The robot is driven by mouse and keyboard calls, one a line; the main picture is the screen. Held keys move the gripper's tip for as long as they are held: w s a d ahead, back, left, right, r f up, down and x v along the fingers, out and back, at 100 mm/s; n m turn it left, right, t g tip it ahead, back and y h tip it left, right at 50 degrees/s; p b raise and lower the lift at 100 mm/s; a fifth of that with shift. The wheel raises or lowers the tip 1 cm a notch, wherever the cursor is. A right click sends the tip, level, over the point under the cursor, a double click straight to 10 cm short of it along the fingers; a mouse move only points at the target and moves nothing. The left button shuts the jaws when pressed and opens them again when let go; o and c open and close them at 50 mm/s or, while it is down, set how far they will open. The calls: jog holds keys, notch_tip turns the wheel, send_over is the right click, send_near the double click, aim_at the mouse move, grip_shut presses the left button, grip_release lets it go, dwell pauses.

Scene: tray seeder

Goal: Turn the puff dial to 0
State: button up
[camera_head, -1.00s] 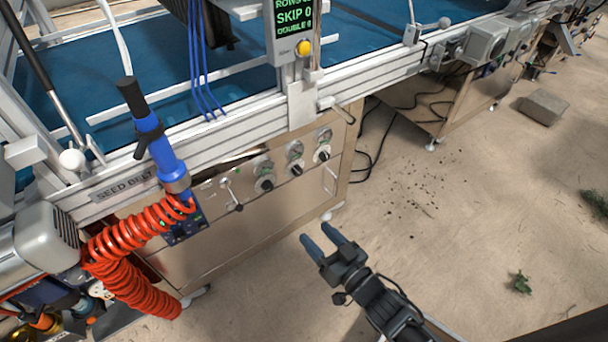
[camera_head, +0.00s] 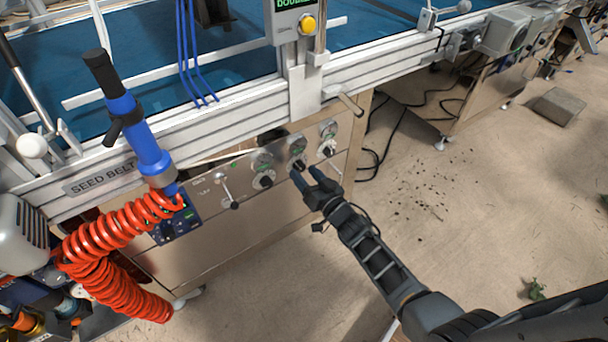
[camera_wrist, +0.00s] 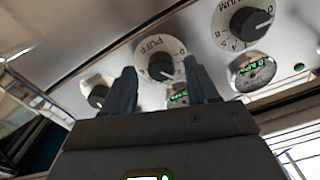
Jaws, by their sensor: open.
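The puff dial (camera_wrist: 160,66) is a round black knob on a white ring marked "PUFF", set in the metal front panel. In the wrist view it lies between my two open fingertips, and its numbers are too small to read surely. In the head view it is the middle dial (camera_head: 299,163) of a row of three, partly covered by my fingers. My gripper (camera_head: 306,173) is open and empty in front of it; it also shows in the wrist view (camera_wrist: 160,72). I cannot tell whether the fingers touch the knob.
The vacuum dial (camera_wrist: 246,22) and a third dial (camera_wrist: 97,92) flank the puff dial. A small lever (camera_head: 230,195) sits further left on the panel. A metal handle (camera_head: 348,104) juts out above right. A coiled red hose (camera_head: 110,245) hangs at left.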

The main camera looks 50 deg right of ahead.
jog(key=shift+w+d, duration=0.15)
jog(key=shift+w, duration=0.5)
jog(key=c, duration=1)
jog(key=shift+c, duration=0.2)
jog(key=shift+n, duration=0.4)
jog(key=n+b, duration=0.2)
jog(key=n, duration=0.3)
jog(key=shift+f+n, duration=0.1)
jog(key=shift+n, duration=0.3)
jog(key=n+b, duration=0.1)
jog(key=n, duration=0.3)
jog(key=shift+d+n+b, duration=0.15)
jog(key=shift+n+b, duration=0.15)
jog(key=shift+n, duration=0.1)
